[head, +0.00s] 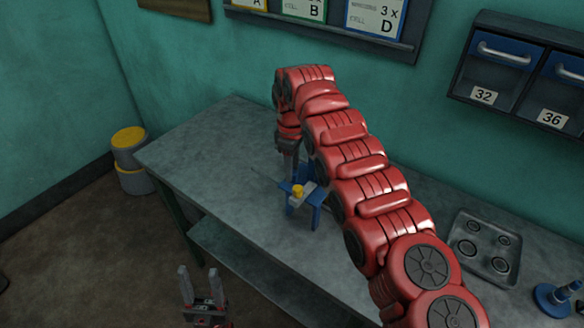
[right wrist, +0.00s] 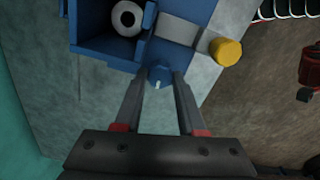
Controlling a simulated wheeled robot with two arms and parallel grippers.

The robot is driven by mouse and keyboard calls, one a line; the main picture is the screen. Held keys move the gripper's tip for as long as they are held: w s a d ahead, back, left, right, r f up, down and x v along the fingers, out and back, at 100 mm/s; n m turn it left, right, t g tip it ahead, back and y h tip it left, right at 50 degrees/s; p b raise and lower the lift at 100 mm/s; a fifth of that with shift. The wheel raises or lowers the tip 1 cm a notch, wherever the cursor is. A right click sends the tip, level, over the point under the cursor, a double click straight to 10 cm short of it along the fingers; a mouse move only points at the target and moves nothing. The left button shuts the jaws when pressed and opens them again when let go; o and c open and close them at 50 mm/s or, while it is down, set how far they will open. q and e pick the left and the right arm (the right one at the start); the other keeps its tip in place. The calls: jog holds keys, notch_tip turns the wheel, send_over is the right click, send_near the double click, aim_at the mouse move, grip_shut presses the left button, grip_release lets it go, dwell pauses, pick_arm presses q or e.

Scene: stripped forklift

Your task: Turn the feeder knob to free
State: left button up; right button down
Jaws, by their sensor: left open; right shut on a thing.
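The blue feeder (head: 312,190) stands on the grey workbench, with a yellow cylinder (head: 298,190) on its grey part. In the right wrist view the feeder (right wrist: 95,45) has an open compartment holding a pale ring-shaped part. The small round blue feeder knob (right wrist: 158,74) sits at the feeder's edge, its white mark pointing toward the wrist. My right gripper (right wrist: 159,80) is shut on this knob, one finger on each side. In the head view my right gripper (head: 289,165) is behind the feeder, its tips partly hidden. My left gripper (head: 199,273) is open and empty, low in front of the bench.
The workbench (head: 225,150) is clear left of the feeder. A metal tray (head: 460,252) with several round parts and a blue stand (head: 556,298) are at the right. Blue bins (head: 497,65) and a sign board hang on the wall. Yellow-topped drums (head: 130,160) stand on the floor.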

jog(key=c, duration=0.5)
grip_release()
jog(key=shift+r, duration=0.2)
notch_tip(320, 180, up, 4)
jog(key=shift+r+p, duration=0.15)
jog(key=shift+p, duration=0.7)
notch_tip(320, 180, up, 13)
jog(key=p, duration=1.3)
jog(key=shift+f, duration=0.2)
